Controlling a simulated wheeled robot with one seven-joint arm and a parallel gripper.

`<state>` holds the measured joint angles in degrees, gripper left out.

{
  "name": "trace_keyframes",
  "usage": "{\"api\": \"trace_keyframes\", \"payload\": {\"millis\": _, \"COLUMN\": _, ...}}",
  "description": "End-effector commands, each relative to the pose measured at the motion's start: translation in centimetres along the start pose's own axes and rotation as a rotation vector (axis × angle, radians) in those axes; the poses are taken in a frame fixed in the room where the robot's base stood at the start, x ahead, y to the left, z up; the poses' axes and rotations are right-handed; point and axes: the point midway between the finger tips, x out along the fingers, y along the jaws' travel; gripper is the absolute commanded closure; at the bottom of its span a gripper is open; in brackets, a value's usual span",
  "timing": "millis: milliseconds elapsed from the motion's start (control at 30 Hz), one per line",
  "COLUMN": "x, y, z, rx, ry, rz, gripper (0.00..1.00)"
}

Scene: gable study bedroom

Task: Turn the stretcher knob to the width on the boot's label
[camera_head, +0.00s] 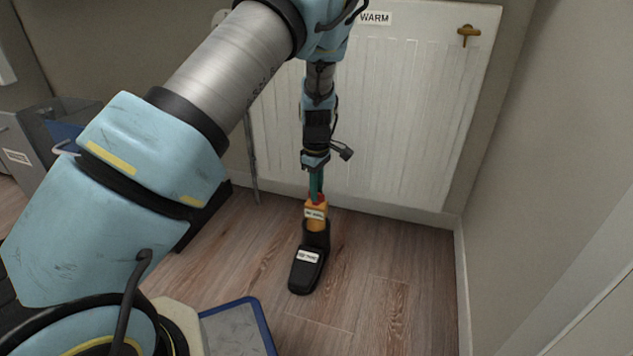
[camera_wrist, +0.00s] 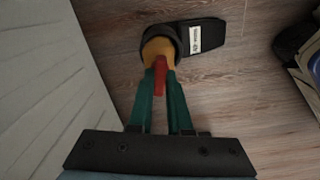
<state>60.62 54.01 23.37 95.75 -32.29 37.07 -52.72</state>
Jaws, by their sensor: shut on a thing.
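The black boot (camera_head: 307,262) stands on the wood floor in front of the radiator, toe toward the camera. A white label (camera_head: 307,257) lies on its toe; the print is too small to read. The orange stretcher (camera_head: 316,222) stands upright in the boot shaft with its own small label (camera_head: 315,213). The red stretcher knob (camera_wrist: 160,76) is at its top in the wrist view. My gripper (camera_wrist: 161,82), with green fingers, points down from above and is shut on the red knob, one finger on each side. The knob's setting cannot be read.
A white radiator (camera_head: 400,110) marked WARM stands close behind the boot, with a brass valve key (camera_head: 467,33) on it. Grey bins (camera_head: 50,130) stand at left. Floor right of the boot is clear up to the wall.

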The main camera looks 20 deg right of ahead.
Motion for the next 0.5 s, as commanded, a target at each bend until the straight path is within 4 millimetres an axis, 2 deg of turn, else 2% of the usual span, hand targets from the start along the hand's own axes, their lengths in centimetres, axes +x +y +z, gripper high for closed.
{"api": "trace_keyframes", "payload": {"millis": 33, "x": -0.69, "y": -0.11, "z": -0.10, "rx": 0.039, "ry": -0.001, "rz": -0.003, "gripper": 1.00}}
{"api": "trace_keyframes", "payload": {"millis": 500, "x": -0.50, "y": -0.11, "z": -0.10, "rx": 0.487, "ry": -0.001, "rz": -0.002, "gripper": 1.00}}
